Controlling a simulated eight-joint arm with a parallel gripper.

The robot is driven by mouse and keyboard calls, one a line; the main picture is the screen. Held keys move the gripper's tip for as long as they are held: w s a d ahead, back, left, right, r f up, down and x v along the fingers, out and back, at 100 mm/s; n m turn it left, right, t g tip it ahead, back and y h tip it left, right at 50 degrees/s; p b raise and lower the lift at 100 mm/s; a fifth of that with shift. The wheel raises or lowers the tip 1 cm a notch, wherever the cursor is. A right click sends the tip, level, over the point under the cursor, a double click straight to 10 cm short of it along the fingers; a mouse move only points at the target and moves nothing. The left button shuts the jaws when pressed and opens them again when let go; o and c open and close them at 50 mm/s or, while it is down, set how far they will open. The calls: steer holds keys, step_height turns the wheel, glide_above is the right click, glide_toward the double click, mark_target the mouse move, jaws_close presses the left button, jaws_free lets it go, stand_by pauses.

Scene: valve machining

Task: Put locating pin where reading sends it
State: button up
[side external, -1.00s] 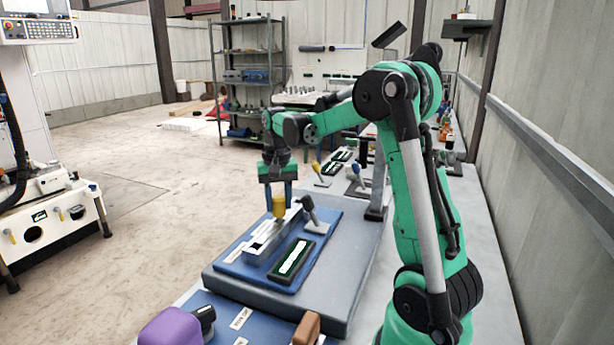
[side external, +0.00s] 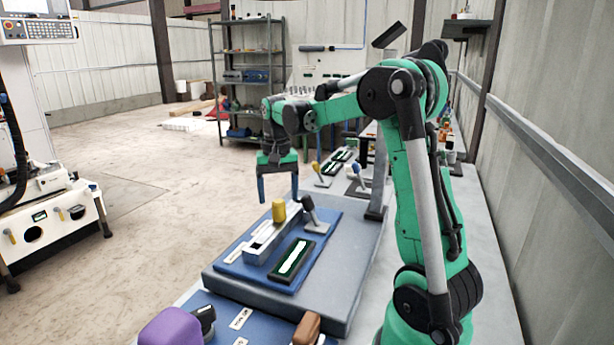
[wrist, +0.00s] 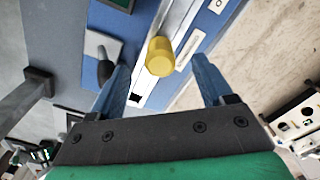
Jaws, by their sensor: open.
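A yellow cylinder (side external: 278,211), apparently the locating pin, stands upright at the far end of a grey metal fixture (side external: 262,243) on a blue mat (side external: 232,262). The wrist view also shows the yellow cylinder (wrist: 160,57) from above, in line with the gap between my fingers. My gripper (side external: 278,194) is open and empty, a little above and behind the cylinder, apart from it. A dark display with a white reading strip (side external: 292,261) lies on the mat beside the fixture. Its text is too small to read. How the cylinder's base seats is hidden.
A dark-handled lever (side external: 310,210) on a light base stands right of the cylinder. A grey post (side external: 375,190) rises farther right. A purple block (side external: 172,328) and a brown block (side external: 307,328) are at the front. More levers and displays stand behind.

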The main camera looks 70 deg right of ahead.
mark_target(277, 202)
steer(key=shift+r, duration=1.5)
steer(key=shift+a, duration=0.25)
steer(key=s+a+f+n+t, duration=0.1)
steer(key=a+n, duration=0.4)
steer(key=a, duration=0.5)
steer(key=s+a+f+n+t, duration=0.2)
steer(key=a+n+t, duration=0.3)
steer(key=a, duration=0.5)
steer(key=shift+s+a+n+t, duration=0.3)
steer(key=shift+s+t, duration=0.2)
steer(key=shift+s, duration=0.1)
